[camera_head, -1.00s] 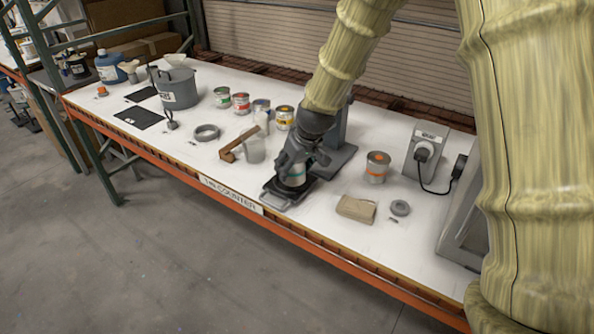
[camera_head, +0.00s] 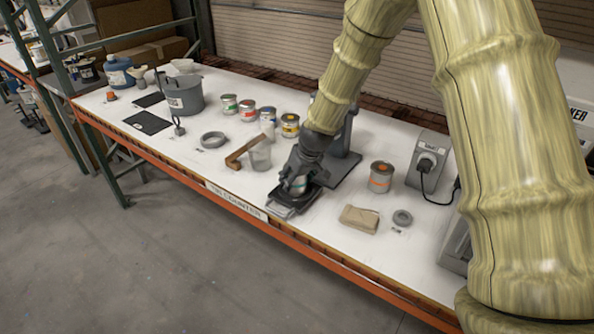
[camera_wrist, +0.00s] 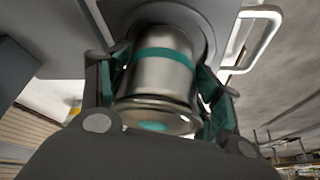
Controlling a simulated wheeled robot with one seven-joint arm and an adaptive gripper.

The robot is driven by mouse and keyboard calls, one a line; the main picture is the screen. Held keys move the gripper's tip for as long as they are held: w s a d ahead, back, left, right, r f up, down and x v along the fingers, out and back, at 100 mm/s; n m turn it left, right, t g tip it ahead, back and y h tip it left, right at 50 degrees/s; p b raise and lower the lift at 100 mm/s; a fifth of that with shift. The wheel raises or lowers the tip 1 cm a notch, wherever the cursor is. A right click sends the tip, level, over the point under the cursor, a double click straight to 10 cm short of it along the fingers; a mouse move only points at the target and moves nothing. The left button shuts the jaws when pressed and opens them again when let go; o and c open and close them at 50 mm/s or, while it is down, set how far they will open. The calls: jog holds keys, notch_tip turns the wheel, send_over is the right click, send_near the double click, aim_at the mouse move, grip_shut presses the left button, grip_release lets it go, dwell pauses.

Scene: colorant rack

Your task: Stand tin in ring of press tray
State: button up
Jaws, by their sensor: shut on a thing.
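My gripper (camera_head: 298,186) is shut on a small silver tin with a teal band (camera_wrist: 164,62). In the head view the tin is mostly covered by my fingers. The black press tray (camera_head: 283,204) with its pale front handle lies at the counter's front edge, under my gripper. In the wrist view the tray (camera_wrist: 229,48) shows with a round dark ring (camera_wrist: 203,32) around the tin's far end. I cannot tell whether the tin's base touches the tray floor.
The grey press stand (camera_head: 345,165) rises just behind my gripper. An orange-banded tin (camera_head: 381,177), a tan cloth (camera_head: 359,218) and a small grey ring (camera_head: 402,217) lie to the right.

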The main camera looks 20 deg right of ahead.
dwell(0.3)
jog(key=o, duration=1.2)
jog(key=shift+f, duration=0.1)
jog(key=shift+r, duration=0.2)
jog(key=shift+b+v, duration=1.45)
jog(key=shift+v, duration=4.45)
jog(key=shift+s, duration=0.1)
